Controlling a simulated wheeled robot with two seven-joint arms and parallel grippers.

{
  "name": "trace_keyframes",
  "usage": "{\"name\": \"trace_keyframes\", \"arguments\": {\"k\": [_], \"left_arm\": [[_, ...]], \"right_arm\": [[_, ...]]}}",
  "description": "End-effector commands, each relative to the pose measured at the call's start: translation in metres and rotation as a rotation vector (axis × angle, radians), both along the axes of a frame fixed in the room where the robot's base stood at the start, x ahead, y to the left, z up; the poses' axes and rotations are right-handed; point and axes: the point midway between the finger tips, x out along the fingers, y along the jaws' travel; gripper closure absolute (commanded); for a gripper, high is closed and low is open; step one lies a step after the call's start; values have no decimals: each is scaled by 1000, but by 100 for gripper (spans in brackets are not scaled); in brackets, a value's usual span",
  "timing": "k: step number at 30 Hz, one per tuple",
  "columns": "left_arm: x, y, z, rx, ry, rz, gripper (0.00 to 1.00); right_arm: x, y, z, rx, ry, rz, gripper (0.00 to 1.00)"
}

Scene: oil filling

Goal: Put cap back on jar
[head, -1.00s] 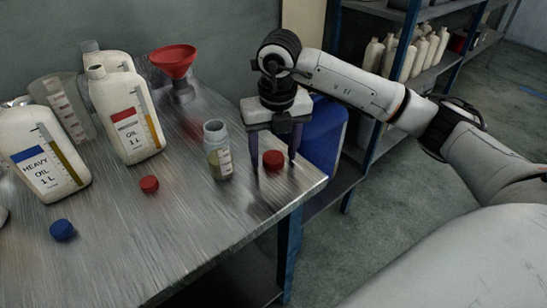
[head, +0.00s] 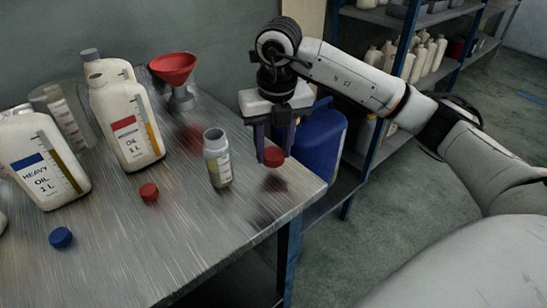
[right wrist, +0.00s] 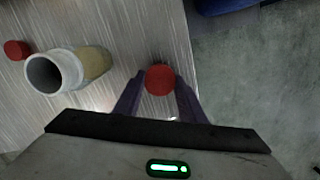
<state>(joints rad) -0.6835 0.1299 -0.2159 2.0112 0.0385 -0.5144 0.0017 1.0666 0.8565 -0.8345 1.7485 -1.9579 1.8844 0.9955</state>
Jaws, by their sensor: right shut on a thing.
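An open jar (head: 217,159) with yellowish liquid stands upright on the metal table, left of my right gripper. In the right wrist view its open mouth (right wrist: 45,73) faces the camera. My right gripper (head: 273,157) is shut on a red cap (head: 273,156) and holds it above the table near the right edge, with a shadow below it. The held cap (right wrist: 160,79) also shows between the fingertips in the right wrist view. Another red cap (head: 149,192) lies on the table left of the jar. My left gripper is not in view.
A heavy oil bottle (head: 42,158), a red-labelled oil bottle (head: 127,122) and a red funnel (head: 173,66) stand at the left and back. A blue cap (head: 61,237) lies in front. A blue container (head: 318,145) stands beyond the table's right edge.

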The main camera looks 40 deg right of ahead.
Motion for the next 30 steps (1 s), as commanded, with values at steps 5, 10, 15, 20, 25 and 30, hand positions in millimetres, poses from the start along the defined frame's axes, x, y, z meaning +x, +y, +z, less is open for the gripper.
{"name": "trace_keyframes", "arguments": {"k": [5,10,15,20,25,30], "left_arm": [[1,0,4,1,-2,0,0],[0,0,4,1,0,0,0],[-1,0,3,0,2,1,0],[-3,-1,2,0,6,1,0],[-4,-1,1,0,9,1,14],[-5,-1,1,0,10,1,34]], "right_arm": [[1,0,39,0,-5,-1,84],[1,1,61,1,-1,0,84],[0,0,67,0,0,0,84],[0,0,66,0,0,0,84],[0,1,66,0,0,8,84],[-4,6,62,0,1,178,84]]}}
